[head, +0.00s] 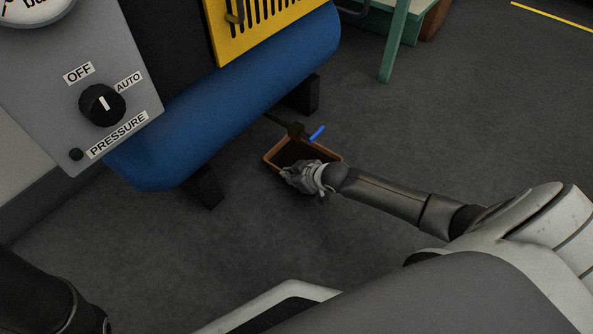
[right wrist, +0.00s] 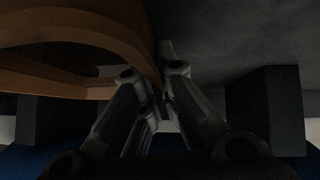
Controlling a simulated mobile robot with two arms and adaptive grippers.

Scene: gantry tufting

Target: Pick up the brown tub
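The brown tub (head: 331,154) is an open box with a dark inside. It appears to stand on the floor in the head view, beside the blue tank and under a small valve. My right gripper (head: 289,173) is at the tub's near side, and the hand hides part of the rim. In the right wrist view the tub's rim and wall (right wrist: 75,32) fill the upper left. There the fingers of my right gripper (right wrist: 158,78) close in on the end of the wall, one finger on each side. My left gripper is out of view.
The blue tank (head: 240,95) stands on dark feet behind the tub. A blue-handled valve (head: 317,132) sits close above the tub's far rim. A grey pressure panel (head: 75,95) is at the left. A green table leg (head: 394,55) stands at the back. Floor to the right is clear.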

